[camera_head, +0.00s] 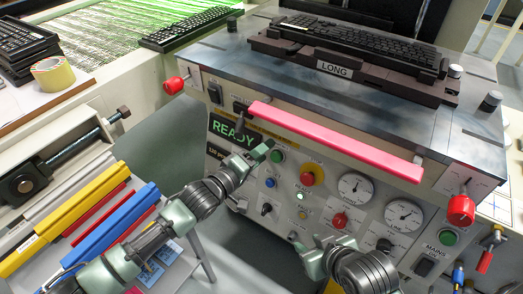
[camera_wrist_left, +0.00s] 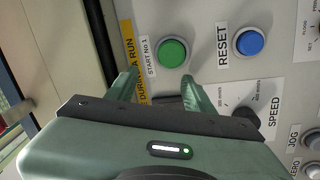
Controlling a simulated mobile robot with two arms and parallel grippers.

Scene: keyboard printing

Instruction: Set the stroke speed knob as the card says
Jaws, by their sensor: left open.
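The speed knob (camera_wrist_left: 247,115) is a dark knob beside the word SPEED in the left wrist view. It is partly hidden by my left gripper's body, so its pointer cannot be read. My left gripper (camera_wrist_left: 160,85) is open in front of the panel, its fingertips just below the green start button (camera_wrist_left: 172,52) in that view. The knob lies to the right of the fingers, not between them. The head view also shows my left gripper (camera_head: 263,150) near the panel. My right gripper (camera_head: 334,243) is low before the panel. I cannot make out the instruction card.
The blue reset button (camera_wrist_left: 248,42) is close by. A pink bar (camera_head: 335,140) runs along the front of the machine. A red emergency stop (camera_head: 312,174) and gauges (camera_head: 356,187) are further right. Small blue cards (camera_head: 160,262) lie at lower left.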

